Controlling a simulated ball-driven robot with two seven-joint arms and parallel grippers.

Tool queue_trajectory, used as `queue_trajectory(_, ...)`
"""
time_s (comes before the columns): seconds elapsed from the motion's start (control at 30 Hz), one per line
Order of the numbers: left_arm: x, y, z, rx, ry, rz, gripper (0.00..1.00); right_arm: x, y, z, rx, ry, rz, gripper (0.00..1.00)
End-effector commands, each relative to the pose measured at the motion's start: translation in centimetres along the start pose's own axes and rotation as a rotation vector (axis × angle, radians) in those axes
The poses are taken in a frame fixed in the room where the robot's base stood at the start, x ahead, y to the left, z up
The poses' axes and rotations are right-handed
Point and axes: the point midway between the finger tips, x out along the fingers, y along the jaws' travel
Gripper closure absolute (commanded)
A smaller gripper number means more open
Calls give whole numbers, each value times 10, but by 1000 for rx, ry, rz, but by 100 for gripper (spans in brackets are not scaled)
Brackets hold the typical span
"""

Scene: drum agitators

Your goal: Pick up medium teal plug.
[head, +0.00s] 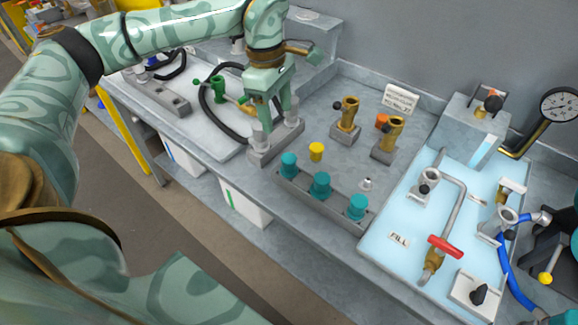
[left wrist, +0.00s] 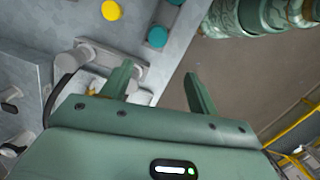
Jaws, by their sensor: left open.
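Three teal plugs stand in a grey block (head: 304,198) on the bench: a left one (head: 289,164), a middle one (head: 321,185) and a right one (head: 357,207). I cannot tell for sure which is the medium one. My left gripper (head: 274,115) is open and points down over another grey block with pale grey plugs, left of and behind the teal row. In the left wrist view its fingers (left wrist: 158,76) are apart, with a grey plug (left wrist: 140,92) showing beyond them. One teal plug (left wrist: 157,37) shows above the fingers there.
A yellow plug (head: 316,151) and a small white fitting (head: 367,184) stand near the teal row. Brass fittings (head: 346,115) stand behind. A light blue panel (head: 395,258) with a red-handled valve (head: 445,246) lies right. A black hose (head: 212,121) curves at the left.

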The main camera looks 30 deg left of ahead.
Motion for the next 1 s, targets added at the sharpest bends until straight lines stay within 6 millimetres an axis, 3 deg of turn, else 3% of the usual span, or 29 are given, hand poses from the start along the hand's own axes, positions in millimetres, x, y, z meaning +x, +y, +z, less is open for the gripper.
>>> queue_trajectory(0.1,35,-1,1,2,0,-9,40,10,-1,3,0,-7,-2,40)
queue_trajectory(0.3,81,-1,2,2,-3,-8,40,21,-2,7,0,-14,-5,40)
queue_trajectory(0.63,108,2,4,3,-4,-3,40,27,-5,8,1,-17,-8,40)
queue_trajectory(0.9,150,6,7,3,-4,-6,40,40,-7,13,1,-27,-13,40)
queue_trajectory(1.0,152,6,8,3,-4,-2,40,40,-7,12,0,-26,-13,40)
